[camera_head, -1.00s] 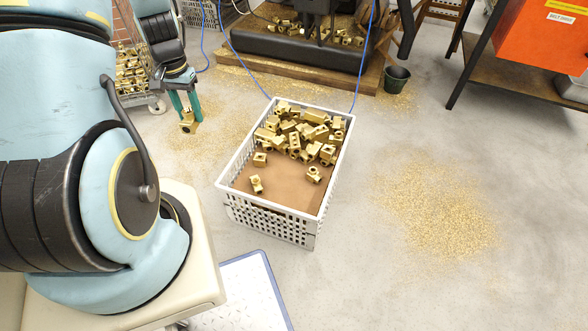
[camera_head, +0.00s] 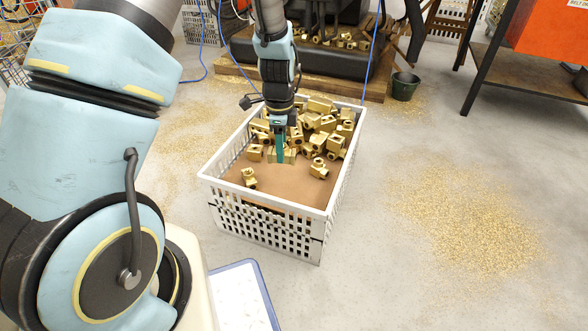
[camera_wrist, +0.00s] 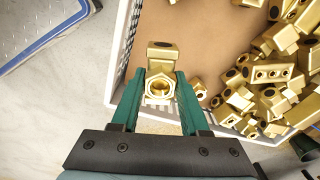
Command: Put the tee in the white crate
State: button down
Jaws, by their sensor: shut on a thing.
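The brass tee (camera_wrist: 162,55) is held between the two green fingers of my gripper (camera_wrist: 160,82), with its round threaded opening toward the wrist camera. In the head view my gripper (camera_head: 281,148) points down inside the outline of the white crate (camera_head: 262,208), and the tee (camera_head: 290,156) shows beside the finger. The crate's rim (camera_wrist: 127,40) runs left of the tee in the wrist view. The tee appears above the brown crate floor; its exact height is hard to tell.
Many brass fittings (camera_head: 325,125) are heaped in the crate's far and right parts; a few lie loose, such as one at the near left (camera_head: 249,178). Bare brown floor shows at the crate's near side. A dark bucket (camera_head: 404,86) stands beyond it.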

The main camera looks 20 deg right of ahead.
jog(key=d+f+m+b, duration=0.1)
jog(key=s+d+f+m+b, duration=0.1)
jog(key=f, duration=0.1)
jog(key=s+d+f+b, duration=0.1)
jog(key=shift+d+f+m, duration=0.15)
jog(key=shift+f+m, duration=0.15)
jog(key=shift+m, duration=0.1)
jog(key=b, duration=0.4)
send_near(296, 197)
notch_tip(296, 197, down, 5)
jog(key=shift+f, duration=0.1)
jog(key=shift+f, duration=0.1)
jog(key=shift+c, duration=2)
grip_release()
notch_tip(296, 197, up, 12)
jog(key=p, duration=0.5)
